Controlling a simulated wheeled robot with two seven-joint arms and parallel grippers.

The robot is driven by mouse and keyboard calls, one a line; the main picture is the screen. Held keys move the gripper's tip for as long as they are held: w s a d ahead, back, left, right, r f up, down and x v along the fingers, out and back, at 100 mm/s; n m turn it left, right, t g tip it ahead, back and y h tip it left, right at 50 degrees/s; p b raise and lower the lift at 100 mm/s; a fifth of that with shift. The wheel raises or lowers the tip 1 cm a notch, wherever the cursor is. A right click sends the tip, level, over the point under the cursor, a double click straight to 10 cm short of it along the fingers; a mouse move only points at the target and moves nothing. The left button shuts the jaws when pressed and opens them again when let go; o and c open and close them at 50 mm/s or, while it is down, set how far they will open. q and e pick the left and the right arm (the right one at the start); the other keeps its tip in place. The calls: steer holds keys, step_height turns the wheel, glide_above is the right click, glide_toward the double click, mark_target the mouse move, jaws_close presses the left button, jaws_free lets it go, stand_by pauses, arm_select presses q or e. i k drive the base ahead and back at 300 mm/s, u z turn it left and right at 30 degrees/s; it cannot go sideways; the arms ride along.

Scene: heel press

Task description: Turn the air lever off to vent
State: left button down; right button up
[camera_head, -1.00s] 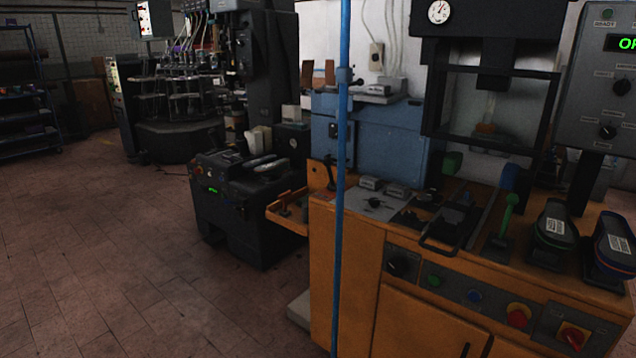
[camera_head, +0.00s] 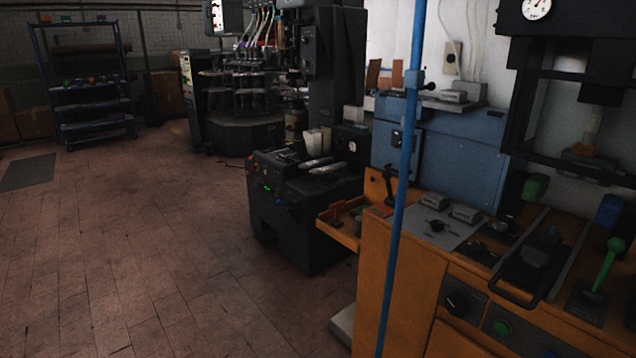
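I cannot tell for sure which part is the air lever. A green-handled lever (camera_head: 608,262) stands on the cabinet top at the far right, tilted. No off or vent marking is readable. Neither of my grippers is in view.
The orange cabinet (camera_head: 390,262) fills the lower right, with a black press frame (camera_head: 521,110) above it. A blue box-shaped machine (camera_head: 440,155) stands behind. A black machine (camera_head: 300,215) stands left of the cabinet. The tiled floor (camera_head: 130,260) at left is clear. A shelf rack (camera_head: 90,100) stands far back.

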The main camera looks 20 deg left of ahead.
mark_target(387, 175)
steer(key=u, duration=0.2)
steer(key=i, duration=1.25)
steer(key=z, duration=0.75)
